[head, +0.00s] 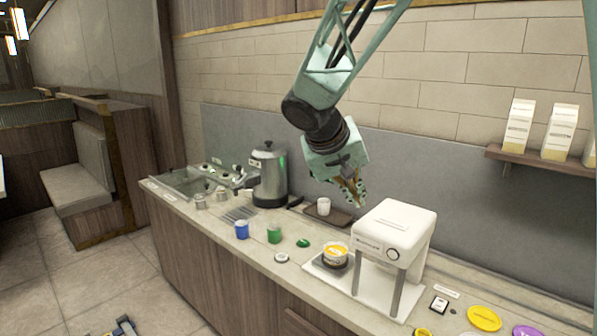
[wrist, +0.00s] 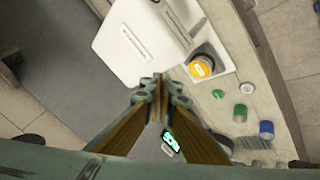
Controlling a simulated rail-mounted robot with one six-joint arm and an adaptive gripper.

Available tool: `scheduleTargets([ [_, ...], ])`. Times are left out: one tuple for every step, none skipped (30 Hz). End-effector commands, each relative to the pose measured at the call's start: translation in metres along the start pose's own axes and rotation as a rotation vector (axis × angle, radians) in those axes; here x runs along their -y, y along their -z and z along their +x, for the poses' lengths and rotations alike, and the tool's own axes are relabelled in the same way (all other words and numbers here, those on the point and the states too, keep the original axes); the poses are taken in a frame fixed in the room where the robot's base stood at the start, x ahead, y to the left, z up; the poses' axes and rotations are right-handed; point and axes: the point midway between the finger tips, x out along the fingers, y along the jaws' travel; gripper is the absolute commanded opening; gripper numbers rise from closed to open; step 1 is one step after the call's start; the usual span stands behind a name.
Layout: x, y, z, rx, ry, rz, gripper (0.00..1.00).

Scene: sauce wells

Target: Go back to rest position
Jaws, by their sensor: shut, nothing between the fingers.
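My gripper (head: 357,194) is shut and empty. In the head view it hangs in the air above the counter, pointing down, left of and above the white machine (head: 395,228). In the wrist view the two fingers of my gripper (wrist: 158,84) meet at their tips with nothing between them. The white machine (wrist: 140,45) shows beyond the fingertips there. A cup with a yellow top (head: 336,251) stands at the machine's left side on a dark round base; it also shows in the wrist view (wrist: 202,67).
A blue cup (head: 242,230), a green cup (head: 274,234) and a green lid (head: 303,243) stand on the counter (head: 220,249). A metal urn (head: 269,178) is at the back. A white cup (head: 323,206) sits on a dark tray. A shelf (head: 540,165) with cartons is at right.

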Motion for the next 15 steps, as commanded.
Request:
scheduleTargets([
  [-0.009,-0.006,-0.007,0.003,0.003,0.007,0.00],
  [-0.013,-0.010,-0.010,0.007,0.005,0.009,0.00],
  [-0.018,-0.015,-0.015,0.010,0.008,0.013,0.00],
  [-0.023,-0.019,-0.019,0.012,0.011,0.016,0.00],
  [-0.026,-0.023,-0.022,0.016,0.014,0.018,0.00],
  [-0.031,-0.028,-0.027,0.019,0.017,0.022,0.00],
  [-0.035,-0.032,-0.031,0.021,0.020,0.024,0.00],
  [-0.038,-0.036,-0.034,0.025,0.023,0.026,0.00],
  [-0.044,-0.041,-0.039,0.027,0.026,0.030,0.00],
  [-0.047,-0.045,-0.042,0.029,0.029,0.033,0.00],
  [-0.051,-0.050,-0.045,0.033,0.032,0.035,0.00],
  [-0.056,-0.055,-0.050,0.036,0.036,0.039,0.00],
  [-0.059,-0.060,-0.053,0.038,0.038,0.041,0.00],
  [-0.062,-0.064,-0.057,0.041,0.042,0.043,0.00],
  [-0.066,-0.069,-0.061,0.043,0.046,0.047,0.00],
])
